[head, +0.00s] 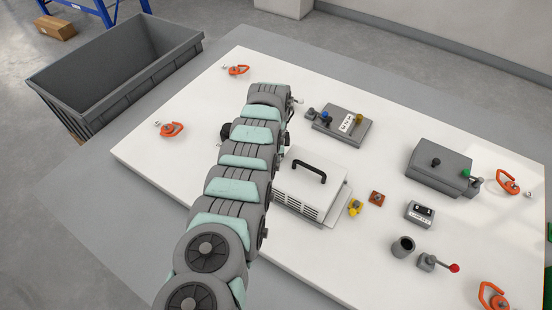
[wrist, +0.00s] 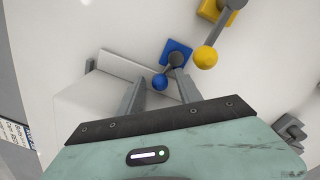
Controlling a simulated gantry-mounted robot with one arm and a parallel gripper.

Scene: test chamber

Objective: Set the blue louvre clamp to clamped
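The blue louvre clamp (wrist: 176,54) shows in the wrist view, with a blue square base, a dark pivot and a short lever ending in a blue ball (wrist: 159,82). The lever points down and slightly left in the picture. My gripper (wrist: 160,82) is open, one finger on each side of the blue ball, with visible gaps between them. Whether the ball is at fingertip depth I cannot tell. In the head view my arm hides the gripper and the blue clamp. The white louvre box (head: 312,183) has a black handle and slatted front.
A yellow clamp (wrist: 205,57) sits close to the right of the blue one in the wrist view. In the head view, another yellow part (head: 355,207) is at the louvre box's right corner. Grey control boxes (head: 342,125) (head: 440,167) and orange handles (head: 171,129) stand on the white panel.

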